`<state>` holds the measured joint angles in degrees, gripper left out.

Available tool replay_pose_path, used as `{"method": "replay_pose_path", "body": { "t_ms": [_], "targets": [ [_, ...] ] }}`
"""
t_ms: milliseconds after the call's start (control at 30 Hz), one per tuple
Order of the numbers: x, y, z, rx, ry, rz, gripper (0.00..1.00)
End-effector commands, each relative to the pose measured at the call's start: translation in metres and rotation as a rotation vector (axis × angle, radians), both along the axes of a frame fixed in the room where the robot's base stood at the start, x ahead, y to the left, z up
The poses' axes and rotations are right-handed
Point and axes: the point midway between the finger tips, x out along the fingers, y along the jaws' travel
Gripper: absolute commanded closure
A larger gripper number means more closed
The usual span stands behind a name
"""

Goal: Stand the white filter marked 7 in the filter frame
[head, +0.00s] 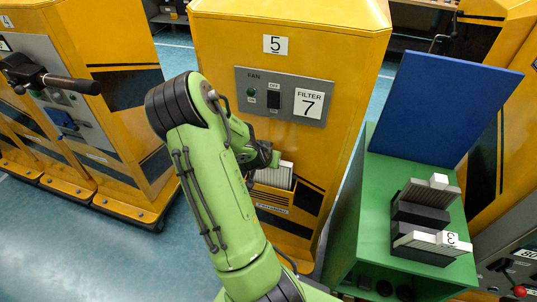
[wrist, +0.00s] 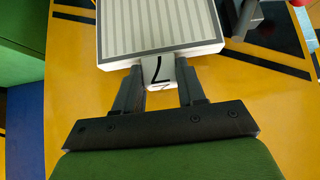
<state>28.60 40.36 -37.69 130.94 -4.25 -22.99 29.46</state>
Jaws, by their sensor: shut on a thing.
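The white filter marked 7 shows in the wrist view (wrist: 160,28) with grey pleats and a white tab bearing the 7. My gripper (wrist: 158,82) is shut on that tab, one dark finger on each side. In the head view the filter (head: 273,175) is in front of the lower part of the yellow cabinet marked 5, partly hidden by my gripper (head: 268,160). I cannot make out the filter frame; the filter and my arm hide that part of the cabinet. I cannot tell whether the filter touches anything there.
The cabinet's grey panel (head: 285,96) has a FAN switch and a FILTER 7 label. A green cart (head: 350,215) on the right carries a dark rack with other filters and an upright blue board (head: 440,105). Another yellow cabinet (head: 125,95) with a black lever stands left.

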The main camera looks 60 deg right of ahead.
Motion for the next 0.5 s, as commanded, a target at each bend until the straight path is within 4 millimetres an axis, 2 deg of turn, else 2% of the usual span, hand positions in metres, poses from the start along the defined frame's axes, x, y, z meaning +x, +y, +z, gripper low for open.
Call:
{"method": "replay_pose_path", "body": {
  "t_ms": [100, 500],
  "targets": [
    [0.0, 0.0, -0.016, -0.002, -0.002, 0.0, 1.0],
    [0.0, 0.0, -0.053, -0.001, -0.002, 0.0, 1.0]
  ]
}}
